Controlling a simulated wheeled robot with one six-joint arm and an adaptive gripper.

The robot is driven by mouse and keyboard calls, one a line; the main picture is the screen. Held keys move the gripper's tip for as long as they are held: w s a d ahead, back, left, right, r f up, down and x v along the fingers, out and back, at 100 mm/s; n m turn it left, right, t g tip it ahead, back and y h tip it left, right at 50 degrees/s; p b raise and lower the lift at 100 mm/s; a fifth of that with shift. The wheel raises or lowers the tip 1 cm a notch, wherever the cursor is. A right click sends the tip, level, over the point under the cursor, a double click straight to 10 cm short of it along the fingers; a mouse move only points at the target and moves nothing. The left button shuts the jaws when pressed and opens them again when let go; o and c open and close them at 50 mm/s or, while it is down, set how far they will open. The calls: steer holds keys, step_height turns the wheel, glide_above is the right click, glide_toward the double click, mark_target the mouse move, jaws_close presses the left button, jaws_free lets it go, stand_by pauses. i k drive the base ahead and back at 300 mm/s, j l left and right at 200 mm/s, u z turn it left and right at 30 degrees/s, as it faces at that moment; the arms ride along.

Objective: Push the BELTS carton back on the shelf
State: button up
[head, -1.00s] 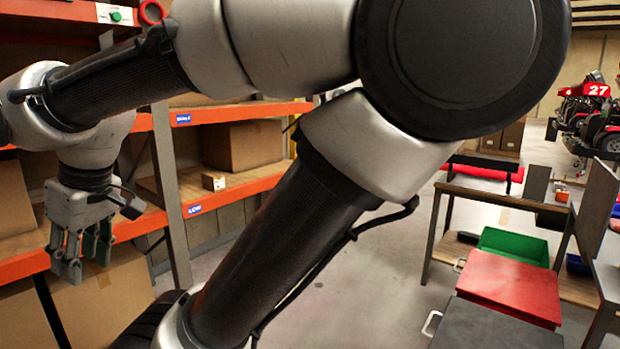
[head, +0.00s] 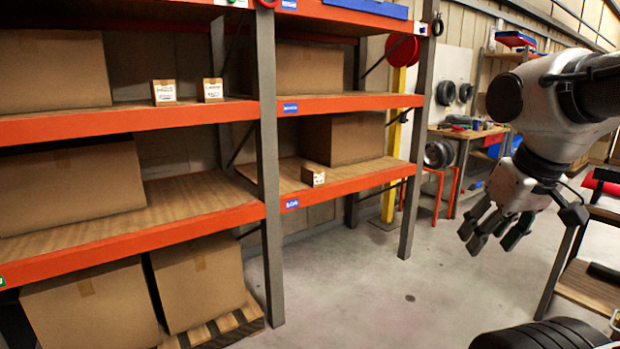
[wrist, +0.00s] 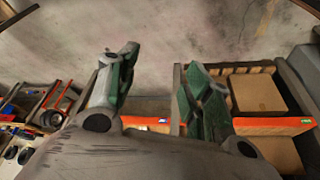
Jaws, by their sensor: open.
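A small brown carton (head: 313,174) with a white label sits at the front edge of the right bay's lower orange-edged shelf (head: 350,186). Its print is too small to read, so I cannot confirm it says BELTS. A blue tag (head: 291,204) is on the shelf edge below it. Two similar small cartons, one (head: 164,92) beside another (head: 212,90), stand at the front of the left bay's upper shelf. My gripper (head: 492,240) is open and empty, pointing down over the floor, well right of the shelves. Its spread fingers also show in the wrist view (wrist: 160,65).
A large box (head: 345,139) stands behind the small carton on the same shelf. A grey upright (head: 268,170) divides the bays. The floor (head: 400,290) before the right bay is clear. A workbench (head: 465,135) stands at the back.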

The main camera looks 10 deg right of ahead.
mark_target(313, 176)
steer(key=i+j, duration=0.1)
steer(key=i, duration=0.35)
steer(key=i+z, duration=0.15)
steer(key=i, duration=0.35)
steer(key=i+j, duration=0.2)
steer(key=i, duration=0.25)
steer(key=i+j+z, duration=0.1)
steer(key=i, duration=0.4)
steer(key=i+j, duration=0.25)
steer(key=i, duration=0.2)
steer(key=l+z, duration=0.05)
